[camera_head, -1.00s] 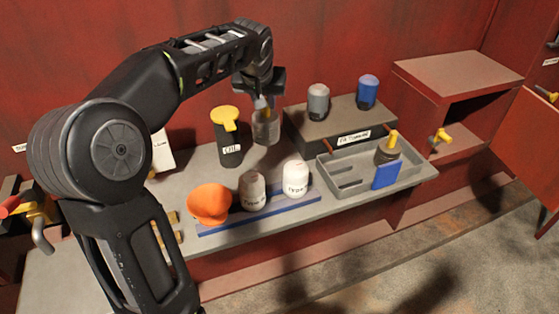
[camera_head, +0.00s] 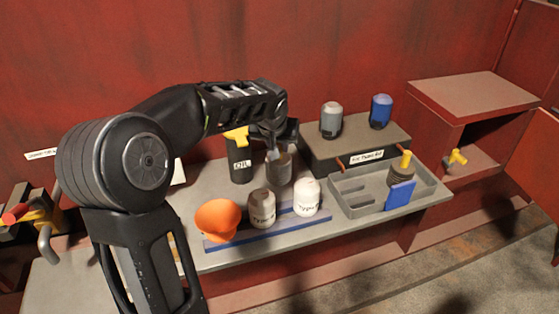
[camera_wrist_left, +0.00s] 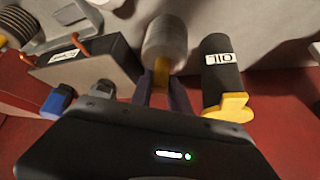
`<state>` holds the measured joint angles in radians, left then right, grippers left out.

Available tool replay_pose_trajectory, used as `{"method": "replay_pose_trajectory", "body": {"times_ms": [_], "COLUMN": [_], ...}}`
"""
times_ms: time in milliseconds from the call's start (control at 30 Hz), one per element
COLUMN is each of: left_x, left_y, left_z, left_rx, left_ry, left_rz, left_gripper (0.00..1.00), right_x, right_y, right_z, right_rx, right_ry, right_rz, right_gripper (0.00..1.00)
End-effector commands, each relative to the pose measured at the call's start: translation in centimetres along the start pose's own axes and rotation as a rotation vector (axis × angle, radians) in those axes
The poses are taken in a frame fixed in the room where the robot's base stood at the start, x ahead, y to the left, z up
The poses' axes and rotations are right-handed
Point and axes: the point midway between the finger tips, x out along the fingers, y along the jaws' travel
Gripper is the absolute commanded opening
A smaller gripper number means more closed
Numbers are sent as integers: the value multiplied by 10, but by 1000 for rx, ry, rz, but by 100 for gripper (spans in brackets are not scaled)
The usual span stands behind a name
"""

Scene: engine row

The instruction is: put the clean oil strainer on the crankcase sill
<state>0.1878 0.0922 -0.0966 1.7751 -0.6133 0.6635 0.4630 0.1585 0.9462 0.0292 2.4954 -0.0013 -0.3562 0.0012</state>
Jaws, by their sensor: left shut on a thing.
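My left gripper (camera_head: 272,150) points down over the grey bench and is shut on a grey cylindrical strainer (camera_head: 280,170). The left wrist view shows the strainer (camera_wrist_left: 166,40) with its yellow stem (camera_wrist_left: 161,72) between the two fingers. It stands or hangs between the black oil can and the white pots; I cannot tell if its bottom touches the bench. At the right, a red housing has an open bay with a ledge (camera_head: 470,168), perhaps the crankcase sill; no label confirms it. My right gripper is not in view.
An orange cup (camera_head: 218,220) and two labelled pots (camera_head: 306,197) stand on a blue strip. A dark box (camera_head: 350,138) bears grey and blue capped items. A grey tray (camera_head: 350,204) holds a yellow-handled piece.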

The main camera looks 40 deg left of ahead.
Motion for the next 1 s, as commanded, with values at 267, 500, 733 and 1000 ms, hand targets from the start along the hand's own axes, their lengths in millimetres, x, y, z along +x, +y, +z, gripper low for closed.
{"method": "replay_pose_trajectory", "body": {"times_ms": [267, 500, 733, 1000], "left_x": [5, 18, 37, 38], "left_y": [0, -1, 0, 0], "left_z": [2, 12, 23, 24], "left_rx": [0, 0, 0, 0], "left_ry": [3, -1, 3, 3], "left_rz": [-1, 0, 0, 0], "left_gripper": [0, 0, 0, 0], "right_x": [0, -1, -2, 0], "right_y": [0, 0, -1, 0], "right_z": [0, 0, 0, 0], "right_rx": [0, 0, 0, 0], "right_ry": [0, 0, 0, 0], "right_rz": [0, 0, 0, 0], "right_gripper": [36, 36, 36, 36]}}
